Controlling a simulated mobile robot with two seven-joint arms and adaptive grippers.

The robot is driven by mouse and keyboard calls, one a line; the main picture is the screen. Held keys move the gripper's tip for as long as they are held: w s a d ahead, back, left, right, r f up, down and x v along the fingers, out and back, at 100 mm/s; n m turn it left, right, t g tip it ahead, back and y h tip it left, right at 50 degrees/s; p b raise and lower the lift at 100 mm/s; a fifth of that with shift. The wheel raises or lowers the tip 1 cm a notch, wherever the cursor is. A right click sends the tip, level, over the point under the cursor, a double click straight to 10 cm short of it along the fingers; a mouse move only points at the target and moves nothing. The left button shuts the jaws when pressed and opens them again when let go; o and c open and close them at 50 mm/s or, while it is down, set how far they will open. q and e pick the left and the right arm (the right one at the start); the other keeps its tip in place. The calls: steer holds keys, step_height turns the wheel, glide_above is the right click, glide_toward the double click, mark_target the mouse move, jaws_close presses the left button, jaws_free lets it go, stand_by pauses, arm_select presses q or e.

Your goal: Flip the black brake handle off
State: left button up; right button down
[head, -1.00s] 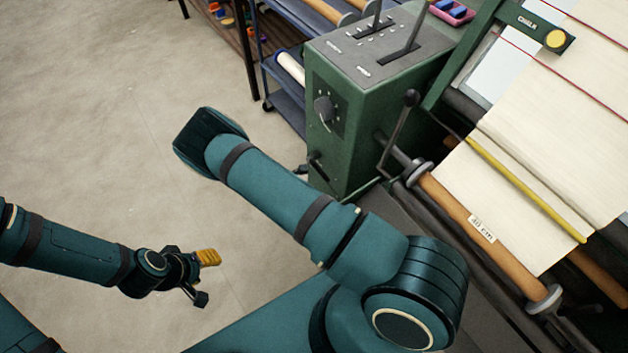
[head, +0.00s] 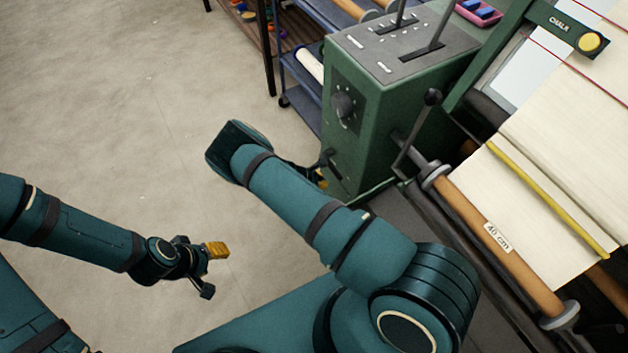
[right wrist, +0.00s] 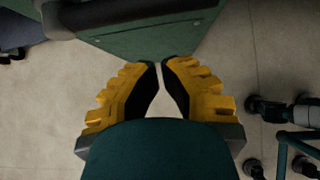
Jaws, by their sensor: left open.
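A short black handle (head: 328,158) juts from the lower front of the green control box (head: 370,135) in the head view. A dark bar with a rounded left end (right wrist: 100,14) crosses the top of the right wrist view and is likely this handle. My right gripper (right wrist: 161,64) has its yellow fingers converged with only a thin gap, nothing between them. Its tips lie just short of the bar. In the head view my right forearm hides most of this gripper; a yellow bit (head: 322,183) shows below the handle. My left gripper (head: 213,271) is open and empty over the floor.
A crank lever with a black knob (head: 432,97) stands right of the box, by the wooden roller (head: 500,245) with pale cloth (head: 535,200). Two levers rise from the box top. A blue shelf cart (head: 300,85) stands behind. The left floor (head: 100,100) is clear.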

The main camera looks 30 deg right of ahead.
steer(key=d, duration=0.1)
steer(key=d+r, duration=0.1)
steer(key=d, duration=0.1)
steer(key=shift+w+r+b, duration=0.1)
steer(key=shift+b, duration=0.25)
stand_by(0.3)
